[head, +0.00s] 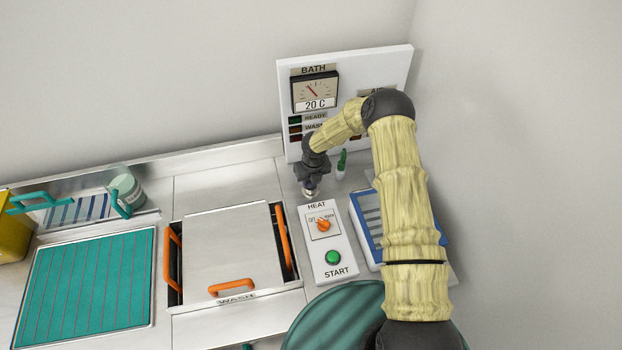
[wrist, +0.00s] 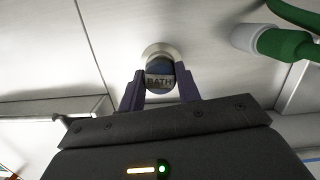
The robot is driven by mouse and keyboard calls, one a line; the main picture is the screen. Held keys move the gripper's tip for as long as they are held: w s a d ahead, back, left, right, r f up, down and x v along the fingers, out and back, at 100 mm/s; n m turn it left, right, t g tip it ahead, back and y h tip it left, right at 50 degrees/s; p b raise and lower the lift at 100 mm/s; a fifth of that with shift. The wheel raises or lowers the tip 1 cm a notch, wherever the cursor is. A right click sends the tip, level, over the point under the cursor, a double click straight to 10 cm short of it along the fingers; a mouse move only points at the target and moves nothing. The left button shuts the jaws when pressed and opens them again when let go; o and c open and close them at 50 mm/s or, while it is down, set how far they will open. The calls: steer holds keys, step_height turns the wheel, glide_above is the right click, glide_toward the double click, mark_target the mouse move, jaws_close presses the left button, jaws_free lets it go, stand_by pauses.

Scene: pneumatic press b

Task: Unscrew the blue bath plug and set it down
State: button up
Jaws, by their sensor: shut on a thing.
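The blue bath plug (wrist: 159,69) shows in the wrist view between my fingers, with a BATH label on its near face. It stands at a round pale metal collar (wrist: 158,50) on the bench top; I cannot tell how far it is screwed in. My gripper (wrist: 160,84) is shut on the plug. In the head view my gripper (head: 309,188) points down at the bench behind the HEAT box, over the metal collar (head: 309,193). The plug itself is hidden there by my gripper.
A green-handled thing with a white end (wrist: 262,40) is close on the right; in the head view it is a green valve (head: 342,160). The HEAT box (head: 328,258) is in front. The lidded wash tank (head: 230,250) is left. The BATH panel (head: 345,75) stands behind.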

steer(key=shift+d+n, duration=0.1)
steer(key=shift+n, duration=0.7)
steer(key=o, duration=0.6)
steer(key=shift+c, duration=0.2)
steer(key=shift+m, duration=0.8)
steer(key=shift+b, duration=0.4)
steer(key=shift+m+b, duration=0.3)
steer(key=shift+m, duration=0.6)
